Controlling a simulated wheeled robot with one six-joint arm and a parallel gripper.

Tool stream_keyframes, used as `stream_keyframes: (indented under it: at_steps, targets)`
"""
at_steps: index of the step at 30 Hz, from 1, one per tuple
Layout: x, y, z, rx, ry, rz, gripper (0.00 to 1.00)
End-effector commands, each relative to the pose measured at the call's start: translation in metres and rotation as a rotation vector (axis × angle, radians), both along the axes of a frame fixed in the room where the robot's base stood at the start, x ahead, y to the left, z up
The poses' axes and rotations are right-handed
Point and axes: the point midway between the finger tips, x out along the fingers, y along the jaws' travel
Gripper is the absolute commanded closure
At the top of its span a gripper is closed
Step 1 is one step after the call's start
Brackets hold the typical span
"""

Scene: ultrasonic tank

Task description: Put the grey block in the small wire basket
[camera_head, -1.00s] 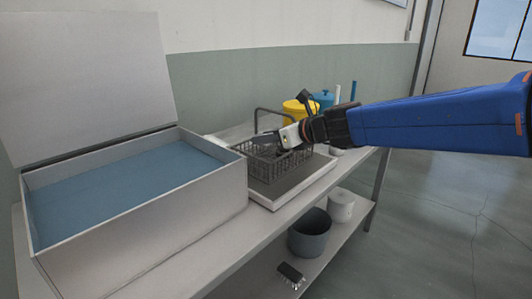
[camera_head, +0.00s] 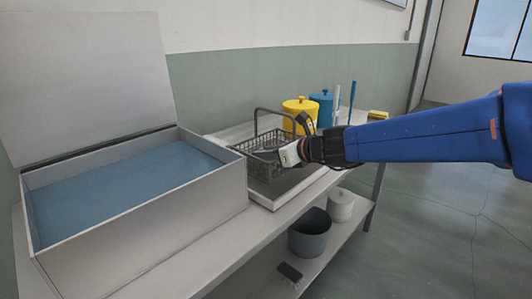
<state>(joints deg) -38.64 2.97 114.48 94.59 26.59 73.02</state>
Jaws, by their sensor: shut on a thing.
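The small wire basket (camera_head: 248,166) is dark mesh with a tall hoop handle. It stands on the tray on the bench, right of the open tank. My gripper (camera_head: 280,152) is at the right side of the basket, with its fingers pointing left and down over the basket's opening. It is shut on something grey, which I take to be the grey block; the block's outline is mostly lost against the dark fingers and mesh. I cannot tell whether it touches the basket floor.
The open tank (camera_head: 215,200) with blue liquid fills the left. The pale-rimmed tray (camera_head: 272,202) has bare surface in front of the basket. A grey bucket (camera_head: 310,232), white pot (camera_head: 341,203) and brush (camera_head: 290,271) are on the lower shelf.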

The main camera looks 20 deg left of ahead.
Motion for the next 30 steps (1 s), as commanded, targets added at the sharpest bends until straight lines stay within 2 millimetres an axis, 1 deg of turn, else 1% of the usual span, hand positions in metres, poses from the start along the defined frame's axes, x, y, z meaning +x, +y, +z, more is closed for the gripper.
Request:
stream_keyframes:
  at_steps: [1,11,12,13,14,23,27,30]
  targets:
    - [0.000,0.000,-0.003,-0.002,0.002,0.001,0.97]
    - [-0.001,-0.001,-0.013,-0.007,0.006,0.000,0.97]
    - [-0.001,-0.001,-0.014,-0.008,0.006,0.001,0.67]
    - [-0.001,-0.001,-0.015,-0.009,0.007,0.001,0.59]
    - [-0.001,-0.001,-0.015,-0.010,0.008,0.001,0.56]
    - [0.000,0.000,-0.015,-0.012,0.008,0.001,0.55]
    - [0.000,0.000,-0.003,-0.012,0.006,0.001,0.55]
    - [-0.005,-0.016,0.005,-0.009,0.004,-0.001,0.55]
